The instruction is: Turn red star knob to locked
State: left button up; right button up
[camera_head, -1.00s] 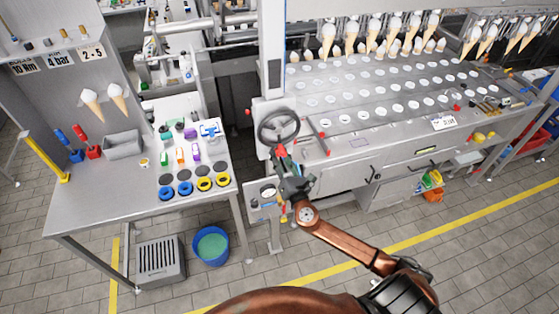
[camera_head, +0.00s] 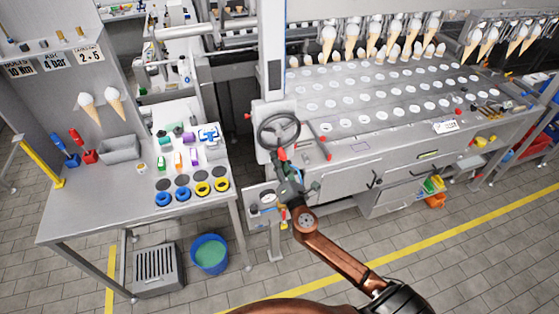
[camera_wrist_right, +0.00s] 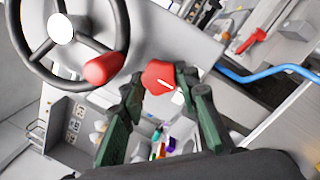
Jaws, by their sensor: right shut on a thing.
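The red star knob (camera_wrist_right: 158,75) shows in the right wrist view, with a white pointer line across its face running down to the right. My right gripper (camera_wrist_right: 160,88) has its green fingers on either side of the knob and is shut on it. In the head view the right gripper (camera_head: 286,168) is at the machine's front left corner, just below the handwheel, and largely covers the red knob (camera_head: 282,154). Marks for the locked position cannot be made out. My left gripper is not in view.
A handwheel (camera_head: 279,116) is close by; its red handle (camera_wrist_right: 104,68) is just left of the knob in the wrist view. A steel table (camera_head: 90,211) stands to the left, with a blue bucket (camera_head: 210,255) on the floor beside it. The floor in front is clear.

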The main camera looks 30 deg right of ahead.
jog(key=shift+r, duration=0.1)
jog(key=o, duration=1.2)
jog(key=shift+c, duration=0.2)
jog(key=shift+s, duration=0.1)
jog(key=v, duration=1.1)
jog(key=shift+s+f, duration=0.2)
jog(key=shift+s, duration=0.15)
jog(key=shift+a, duration=0.1)
